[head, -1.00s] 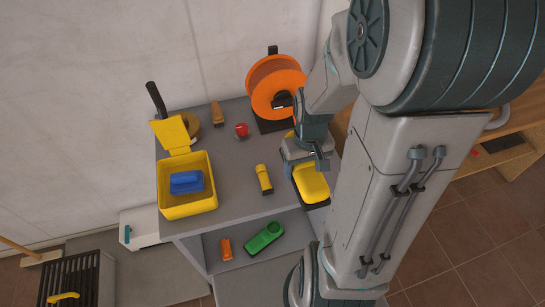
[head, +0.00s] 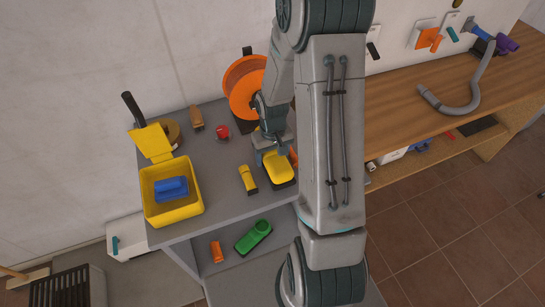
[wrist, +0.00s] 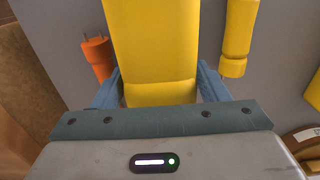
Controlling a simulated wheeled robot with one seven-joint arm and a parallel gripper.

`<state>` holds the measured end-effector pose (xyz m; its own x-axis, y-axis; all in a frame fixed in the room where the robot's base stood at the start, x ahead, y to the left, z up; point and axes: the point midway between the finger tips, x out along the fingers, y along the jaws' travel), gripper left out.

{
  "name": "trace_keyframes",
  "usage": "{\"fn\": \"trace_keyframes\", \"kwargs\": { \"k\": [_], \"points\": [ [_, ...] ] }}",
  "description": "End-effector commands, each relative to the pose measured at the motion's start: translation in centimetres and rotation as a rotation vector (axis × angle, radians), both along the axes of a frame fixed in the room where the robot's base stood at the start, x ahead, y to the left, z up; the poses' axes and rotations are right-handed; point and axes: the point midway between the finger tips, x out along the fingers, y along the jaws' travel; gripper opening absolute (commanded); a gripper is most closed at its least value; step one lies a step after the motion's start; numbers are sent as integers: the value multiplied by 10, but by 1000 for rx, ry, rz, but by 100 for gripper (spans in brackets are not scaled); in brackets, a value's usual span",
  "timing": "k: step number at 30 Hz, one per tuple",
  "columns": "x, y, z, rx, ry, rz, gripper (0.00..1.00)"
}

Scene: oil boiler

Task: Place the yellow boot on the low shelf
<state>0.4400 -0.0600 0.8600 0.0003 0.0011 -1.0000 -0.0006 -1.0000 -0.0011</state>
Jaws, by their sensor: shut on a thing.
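The yellow boot (head: 279,168), a yellow body with a dark underside, is at the right part of the grey cabinet's top. My gripper (head: 270,150) is above it and shut on it. In the wrist view the boot (wrist: 150,45) fills the space between the two blue-grey fingers of my gripper (wrist: 159,72). Whether the boot touches the top or is lifted is hard to tell. The low shelf (head: 229,247) is inside the cabinet under the top. It holds an orange item (head: 216,251) and a green item (head: 254,236). My arm hides the cabinet's right side.
A yellow flashlight-like item (head: 248,180) lies just left of the boot. A yellow box (head: 172,215) with a blue thing inside stands at the top's left. An orange reel (head: 240,88) stands behind. A wooden bench (head: 400,100) runs along the right.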

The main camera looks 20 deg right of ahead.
Motion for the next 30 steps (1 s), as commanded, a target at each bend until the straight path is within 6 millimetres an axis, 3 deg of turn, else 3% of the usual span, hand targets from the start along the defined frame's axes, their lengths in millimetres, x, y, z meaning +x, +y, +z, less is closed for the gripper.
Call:
{"fn": "trace_keyframes", "kwargs": {
  "k": [5, 17, 18, 19, 30],
  "points": [
    [0, 0, -16, 0, 1, 2, 37],
    [0, 0, -22, 0, -1, 1, 37],
    [0, 0, -22, 0, -1, 1, 73],
    [0, 0, -21, 0, -1, 1, 77],
    [0, 0, -16, 0, -1, 1, 77]
  ]
}}
